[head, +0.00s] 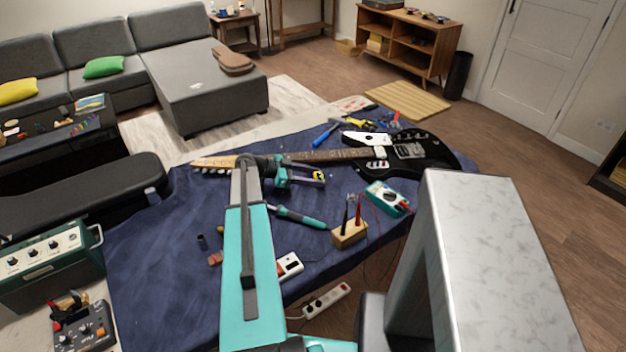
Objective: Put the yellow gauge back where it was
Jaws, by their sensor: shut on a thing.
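My gripper (316,176) is over the blue-covered table, just in front of the electric guitar's neck. Its jaws are shut on a small yellow gauge (319,175), of which only a little shows between the fingers. The black electric guitar (436,155) lies across the far part of the table, its headstock to the left and its body to the right. My arm hides part of the neck and the cloth. I cannot tell how high the gauge is above the table.
A teal-handled tool (298,216), a wooden block with upright tools (349,236) and a multimeter (388,198) lie nearer on the blue cloth (165,245). Several tools (368,125) lie beyond the neck. A black case (85,195) and green amplifier (45,258) stand left.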

